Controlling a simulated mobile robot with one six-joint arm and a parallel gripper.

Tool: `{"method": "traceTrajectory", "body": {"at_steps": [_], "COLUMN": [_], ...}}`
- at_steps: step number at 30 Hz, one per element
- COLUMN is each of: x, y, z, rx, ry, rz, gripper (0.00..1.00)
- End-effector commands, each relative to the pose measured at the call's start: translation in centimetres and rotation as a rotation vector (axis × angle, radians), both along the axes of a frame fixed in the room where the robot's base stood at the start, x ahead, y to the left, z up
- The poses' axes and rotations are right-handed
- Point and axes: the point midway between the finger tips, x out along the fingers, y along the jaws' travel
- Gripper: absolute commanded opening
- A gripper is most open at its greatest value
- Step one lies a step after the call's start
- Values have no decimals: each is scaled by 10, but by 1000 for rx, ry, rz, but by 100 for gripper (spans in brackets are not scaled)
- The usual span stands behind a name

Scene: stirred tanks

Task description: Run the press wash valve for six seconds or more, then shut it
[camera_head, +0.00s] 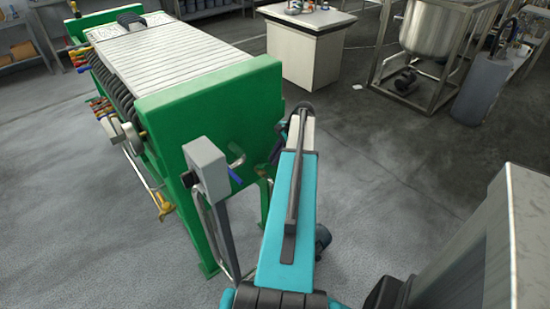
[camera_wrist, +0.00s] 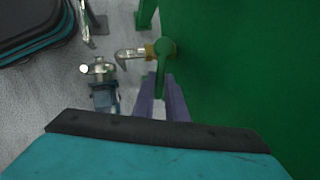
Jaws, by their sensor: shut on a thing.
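The green filter press (camera_head: 205,110) stands left of centre in the head view, and its green plate (camera_wrist: 240,60) fills the right of the wrist view. Beside it in the wrist view is a valve with a green lever (camera_wrist: 164,66), a brass body (camera_wrist: 150,51) and a bent metal spout (camera_wrist: 127,55). The lever lies roughly across the line of the spout. My gripper (camera_wrist: 162,84) is shut on the green lever, one purple finger on each side. No flow from the spout can be made out.
A grey box on a post (camera_head: 206,166) stands close left of my arm, with a blue lever (camera_head: 235,175) on the press behind it. A small motor pump (camera_wrist: 103,93) sits on the floor below. A white cabinet (camera_head: 305,55) and steel tank (camera_head: 440,30) stand farther back.

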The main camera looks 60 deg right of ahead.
Motion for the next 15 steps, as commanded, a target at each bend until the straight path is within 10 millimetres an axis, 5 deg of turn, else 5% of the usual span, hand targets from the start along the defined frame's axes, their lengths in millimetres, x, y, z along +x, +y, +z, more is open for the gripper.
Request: {"method": "traceTrajectory", "body": {"at_steps": [15], "x": [4], "y": [-5], "z": [0], "rx": [-2], "ry": [1], "rz": [88], "gripper": [0]}}
